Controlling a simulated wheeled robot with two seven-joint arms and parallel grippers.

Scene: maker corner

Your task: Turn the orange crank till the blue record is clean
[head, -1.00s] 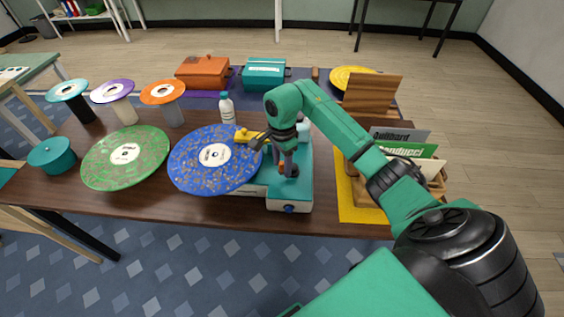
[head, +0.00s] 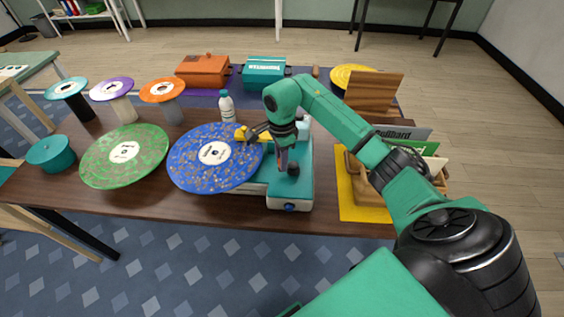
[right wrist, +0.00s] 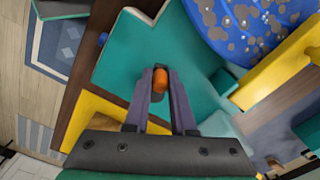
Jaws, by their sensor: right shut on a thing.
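The blue record (head: 190,172) lies on the teal and white machine (head: 303,190) in the head view, with many brownish specks on its face. It also shows at the top of the right wrist view (right wrist: 245,30), with grey-brown blotches. The orange crank's knob (right wrist: 160,80) is between the fingers of my right gripper (right wrist: 160,76), which is shut on it above the teal top. In the head view my right gripper (head: 284,162) hides most of the crank. A yellow arm (right wrist: 275,68) reaches over the record's edge. My left gripper is not in view.
A green speckled record (head: 145,150) lies left of the blue one. Small records on stands (head: 162,90), a white bottle (head: 226,106) and orange (head: 202,70) and teal boxes (head: 264,72) stand behind. A wooden record rack (head: 370,190) stands to the right.

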